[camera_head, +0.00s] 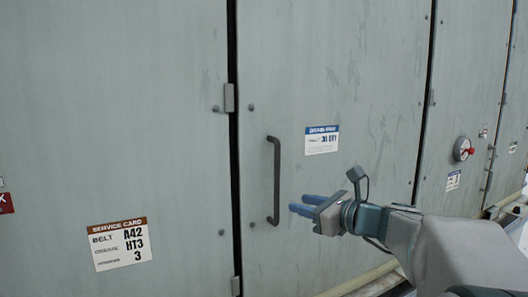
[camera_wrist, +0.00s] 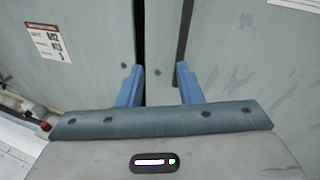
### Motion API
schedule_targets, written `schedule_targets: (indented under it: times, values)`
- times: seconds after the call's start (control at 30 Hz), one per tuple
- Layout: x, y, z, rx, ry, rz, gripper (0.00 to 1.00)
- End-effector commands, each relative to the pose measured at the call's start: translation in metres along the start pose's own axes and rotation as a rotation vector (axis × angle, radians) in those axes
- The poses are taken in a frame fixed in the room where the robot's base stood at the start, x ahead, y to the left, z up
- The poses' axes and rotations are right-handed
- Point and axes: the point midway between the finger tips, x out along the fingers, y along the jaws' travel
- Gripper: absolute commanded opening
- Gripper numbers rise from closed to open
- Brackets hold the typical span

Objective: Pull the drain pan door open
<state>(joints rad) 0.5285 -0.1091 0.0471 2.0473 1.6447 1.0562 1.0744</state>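A grey door panel (camera_head: 335,80) with a black vertical bar handle (camera_head: 275,180) stands in the middle of the head view; it looks closed. It carries a blue-topped label (camera_head: 322,139) too blurred to read as the drain pan's. My gripper (camera_head: 301,203) is just right of the handle's lower half, with blue fingers pointing left towards the door. In the wrist view my gripper (camera_wrist: 160,68) is open, with nothing visible between the fingertips.
A left panel (camera_head: 110,100) bears a service card (camera_head: 120,243). A dark seam with hinges (camera_head: 229,97) separates it from the handled door. Further right, another panel has a red round knob (camera_head: 463,149). A pale rail (camera_head: 365,281) runs along the base.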

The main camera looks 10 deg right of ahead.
Motion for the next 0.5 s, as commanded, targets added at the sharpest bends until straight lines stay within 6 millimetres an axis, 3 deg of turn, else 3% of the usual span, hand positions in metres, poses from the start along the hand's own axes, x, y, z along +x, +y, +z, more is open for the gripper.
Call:
schedule_targets:
  times: [0.03,0.13,0.33,0.5]
  values:
    - [-0.005,-0.013,0.022,0.043,-0.032,-0.027,0.33]
    - [-0.009,-0.029,0.040,0.111,-0.085,-0.062,0.33]
    - [-0.004,-0.038,0.050,0.151,-0.119,-0.079,0.33]
    - [0.024,-0.040,0.054,0.151,-0.117,-0.076,0.33]
